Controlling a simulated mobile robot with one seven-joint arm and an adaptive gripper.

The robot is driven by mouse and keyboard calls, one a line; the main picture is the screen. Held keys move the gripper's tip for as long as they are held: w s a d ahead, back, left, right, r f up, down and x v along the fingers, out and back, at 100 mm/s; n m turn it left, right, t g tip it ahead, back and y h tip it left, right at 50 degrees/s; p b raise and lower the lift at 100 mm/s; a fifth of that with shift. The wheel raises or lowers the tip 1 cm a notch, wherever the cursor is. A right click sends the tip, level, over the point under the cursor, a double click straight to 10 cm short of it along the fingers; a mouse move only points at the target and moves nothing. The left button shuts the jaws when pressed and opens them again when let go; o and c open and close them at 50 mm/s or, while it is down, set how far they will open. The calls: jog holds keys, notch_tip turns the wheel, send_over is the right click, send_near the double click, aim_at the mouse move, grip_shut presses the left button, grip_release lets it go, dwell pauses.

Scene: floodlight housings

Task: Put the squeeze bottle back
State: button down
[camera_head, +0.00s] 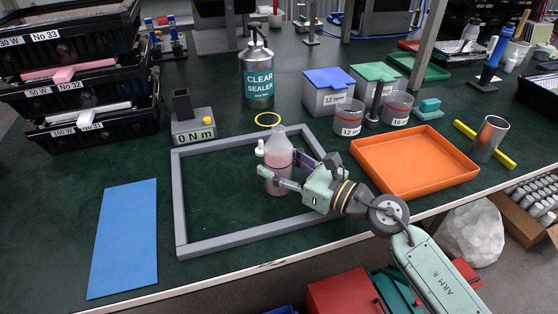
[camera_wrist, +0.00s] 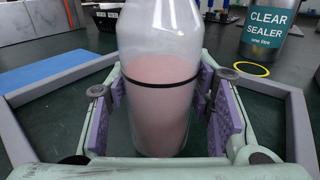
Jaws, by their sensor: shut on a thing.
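The squeeze bottle (camera_head: 278,158) is clear, with pink contents and a dark band around its middle. It is upright between the fingers of my gripper (camera_head: 274,170), which is shut on its sides. In the wrist view the bottle (camera_wrist: 160,105) fills the middle between the purple finger pads, and its top is cut off. In the head view it appears over the area inside the grey frame (camera_head: 177,205). I cannot tell whether its base touches the table. A yellow ring (camera_head: 268,113) lies flat on the table just beyond the frame's far side.
The clear sealer can (camera_head: 257,75) stands behind the ring. A torque meter box (camera_head: 194,127) is left of it. Lidded bins (camera_head: 328,98), red-banded beakers (camera_head: 349,119) and an orange tray (camera_head: 370,172) are to the right. A blue mat (camera_head: 125,240) lies at left.

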jog(key=shift+f+b, duration=0.2)
jog(key=shift+b, duration=0.3)
jog(key=c, duration=0.8)
grip_release()
jog(key=shift+o, duration=0.2)
jog(key=shift+r+p, duration=0.2)
jog(key=shift+p, duration=0.1)
jog(key=shift+r+p, duration=0.25)
jog(key=shift+p, duration=0.1)
jog(key=b+v, duration=0.1)
jog(key=v, duration=0.2)
jog(key=b+v, duration=0.2)
jog(key=v, duration=0.2)
jog(key=b+v, duration=0.2)
jog(key=v, duration=0.2)
jog(key=shift+d+f, duration=0.1)
jog(key=shift+f, duration=0.2)
jog(key=shift+s+d+r, duration=0.1)
jog(key=shift+s+d, duration=0.2)
jog(key=shift+d, duration=0.05)
